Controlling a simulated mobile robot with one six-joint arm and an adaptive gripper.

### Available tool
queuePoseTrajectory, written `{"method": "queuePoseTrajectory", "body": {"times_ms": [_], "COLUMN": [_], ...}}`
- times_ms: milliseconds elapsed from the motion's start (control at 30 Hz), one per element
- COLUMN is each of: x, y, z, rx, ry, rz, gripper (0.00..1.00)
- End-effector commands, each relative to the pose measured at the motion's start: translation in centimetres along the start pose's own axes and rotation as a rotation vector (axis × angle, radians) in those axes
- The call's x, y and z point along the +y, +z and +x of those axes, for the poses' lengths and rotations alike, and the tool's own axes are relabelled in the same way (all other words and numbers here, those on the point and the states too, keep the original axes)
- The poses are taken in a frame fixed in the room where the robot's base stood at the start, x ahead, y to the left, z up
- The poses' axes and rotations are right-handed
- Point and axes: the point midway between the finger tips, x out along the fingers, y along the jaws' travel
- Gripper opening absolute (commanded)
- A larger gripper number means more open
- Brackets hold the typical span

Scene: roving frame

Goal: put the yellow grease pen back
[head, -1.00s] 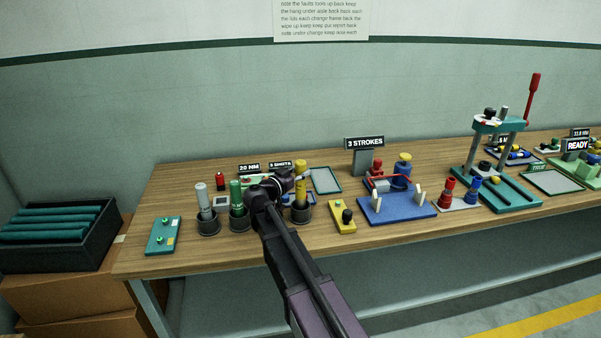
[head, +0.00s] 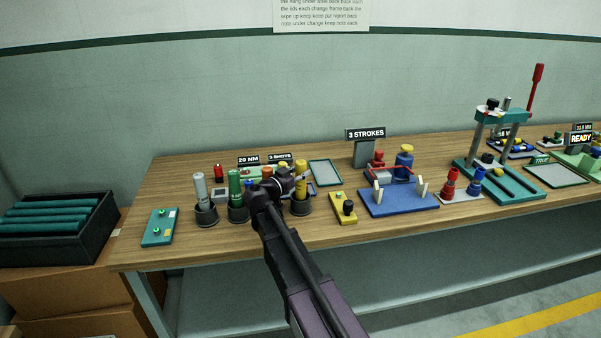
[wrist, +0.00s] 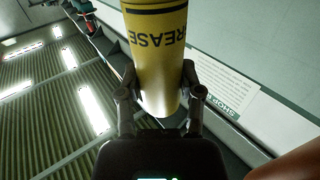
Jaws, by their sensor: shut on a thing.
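The yellow grease pen (head: 301,166) stands about upright over the rightmost of three dark round holders (head: 301,209). Its lower end is at or inside that holder's mouth; I cannot tell whether it touches the bottom. My gripper (head: 297,179) is shut on the pen from the left side. In the wrist view the yellow pen body (wrist: 160,75) with dark lettering sits between my two fingers (wrist: 160,97). Its upper part runs out of the picture there.
A grey pen (head: 201,187) and a green pen (head: 235,184) stand in the holders to the left. The bench front edge is clear.

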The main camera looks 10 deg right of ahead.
Motion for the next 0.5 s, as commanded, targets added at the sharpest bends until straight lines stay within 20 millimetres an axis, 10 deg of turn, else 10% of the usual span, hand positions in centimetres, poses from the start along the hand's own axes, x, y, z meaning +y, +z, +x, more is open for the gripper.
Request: {"method": "queuePoseTrajectory", "body": {"times_ms": [33,67,167,500], "x": [0.00,0.00,-0.01,-0.01], "y": [-0.02,-0.02,-0.02,0.01], "z": [-0.01,-0.01,-0.01,-0.01], "rx": [0.001,0.001,0.001,0.000], "ry": [0.000,0.000,0.000,0.000], "rz": [0.000,0.000,0.000,0.000], "gripper": [0.00,0.57,0.86,0.88]}}
